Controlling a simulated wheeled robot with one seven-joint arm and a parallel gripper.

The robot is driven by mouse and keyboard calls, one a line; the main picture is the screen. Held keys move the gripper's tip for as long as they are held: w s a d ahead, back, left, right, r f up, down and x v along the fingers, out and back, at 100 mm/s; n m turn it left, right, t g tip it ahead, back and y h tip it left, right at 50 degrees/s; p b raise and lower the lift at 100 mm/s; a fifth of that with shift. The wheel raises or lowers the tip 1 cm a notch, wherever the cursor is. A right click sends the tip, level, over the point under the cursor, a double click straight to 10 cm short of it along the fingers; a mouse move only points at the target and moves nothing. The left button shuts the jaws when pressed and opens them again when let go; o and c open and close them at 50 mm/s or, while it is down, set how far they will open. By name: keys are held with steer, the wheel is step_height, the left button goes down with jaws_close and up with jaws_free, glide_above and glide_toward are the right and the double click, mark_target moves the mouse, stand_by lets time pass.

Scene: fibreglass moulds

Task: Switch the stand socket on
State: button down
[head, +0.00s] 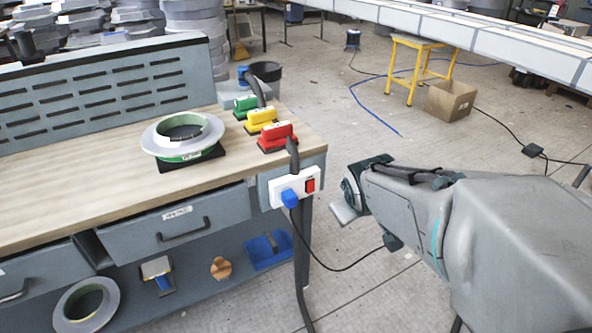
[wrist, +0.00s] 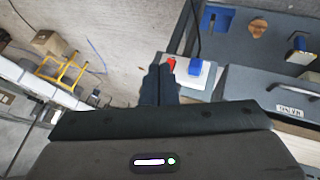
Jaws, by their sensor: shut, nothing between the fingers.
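The stand socket (head: 284,193) is a white box on the right end of the workbench. A blue plug (head: 290,198) sits in it, with a dark cable hanging down. Its red switch (head: 310,185) is at the right end of the box; I cannot tell its position. My gripper (head: 347,209) is shut and empty, just right of the socket in the head view. In the wrist view, my closed fingers (wrist: 158,84) point toward the socket (wrist: 204,76), close beside the red switch (wrist: 171,61). I cannot tell whether they touch it.
The workbench (head: 60,190) carries a ring-shaped mould (head: 183,137) and green, yellow and red tools (head: 268,122) near its right corner. Drawers and a lower shelf sit below. A yellow stool (head: 418,65) and a cardboard box (head: 451,101) stand behind. Floor right of the bench is open.

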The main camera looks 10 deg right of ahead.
mark_target(312, 191)
steer(key=w+d+f+n+t+y+b, duration=0.2)
steer(key=w+f+n+t+y+b, duration=0.1)
steer(key=w+f+n+b, duration=0.4)
steer(key=w+d+f+n+t+y+b, duration=0.1)
steer(key=w+f+n+t+y+b, duration=0.3)
steer(key=w+f+n+b, duration=0.3)
step_height(312, 191, down, 6)
steer(key=n+t+b, duration=0.1)
steer(key=n+b, duration=0.2)
steer(key=b, duration=0.4)
steer(key=shift+d+f+n+t, duration=0.25)
steer(key=shift+d+n+t, duration=0.05)
steer(key=shift+d+t, duration=0.1)
steer(key=b+x, duration=0.3)
steer(key=x, duration=1.1)
steer(key=shift+a, duration=0.2)
steer(key=shift+b, duration=0.35)
